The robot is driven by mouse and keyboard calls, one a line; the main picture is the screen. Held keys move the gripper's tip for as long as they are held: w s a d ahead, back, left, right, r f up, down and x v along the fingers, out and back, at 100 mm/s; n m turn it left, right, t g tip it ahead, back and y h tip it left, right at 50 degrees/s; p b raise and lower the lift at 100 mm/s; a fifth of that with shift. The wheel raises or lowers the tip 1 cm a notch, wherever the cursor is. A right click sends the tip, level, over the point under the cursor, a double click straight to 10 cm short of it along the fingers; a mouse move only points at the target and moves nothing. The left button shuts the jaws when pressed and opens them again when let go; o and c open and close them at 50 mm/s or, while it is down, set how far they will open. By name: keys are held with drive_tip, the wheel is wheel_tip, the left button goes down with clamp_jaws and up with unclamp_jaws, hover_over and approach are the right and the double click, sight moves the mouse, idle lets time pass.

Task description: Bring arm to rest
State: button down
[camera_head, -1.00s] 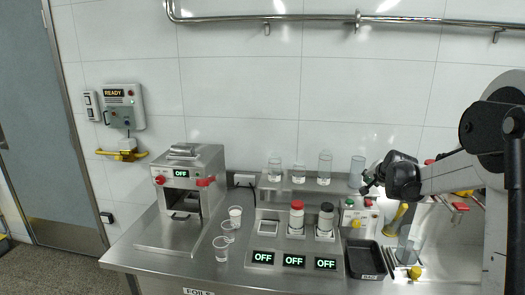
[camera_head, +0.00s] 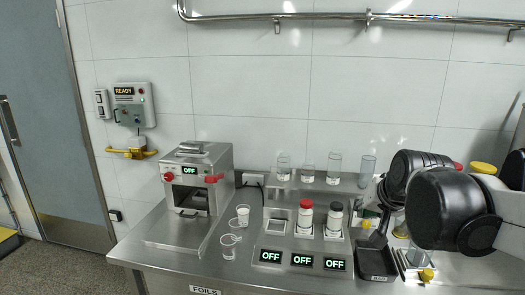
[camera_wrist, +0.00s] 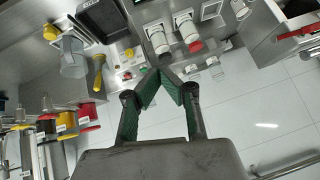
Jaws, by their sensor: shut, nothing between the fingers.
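My gripper (camera_wrist: 158,72) shows in the wrist view with its green-padded fingers slanting inward until the tips meet. It is shut and empty. In the head view my arm's black links (camera_head: 440,205) fill the right side above the bench, and the gripper is largely hidden behind them. In the wrist view the fingertips overlap the bench equipment in the picture, near the two capped bottles; I cannot tell how far apart they are.
A white bottle with a red cap (camera_head: 305,218) and one with a black cap (camera_head: 335,219) stand mid-bench. Glass cylinders (camera_head: 334,168) stand on the shelf behind. A black tray (camera_head: 377,262) lies right of the OFF displays. Clear cups (camera_head: 229,246) stand left.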

drive_tip(key=s+a+f+n, duration=0.1)
drive_tip(key=s+f, duration=0.1)
drive_tip(key=s, duration=0.4)
drive_tip(key=s+a+f+n+g+b, duration=0.1)
drive_tip(key=s+a+f, duration=0.1)
drive_tip(key=s, duration=0.5)
drive_tip(key=s+a+f+n, duration=0.1)
drive_tip(key=s+f, duration=0.3)
drive_tip(key=s, duration=0.2)
drive_tip(key=shift+s+a+f, duration=0.25)
drive_tip(key=shift+s, duration=0.05)
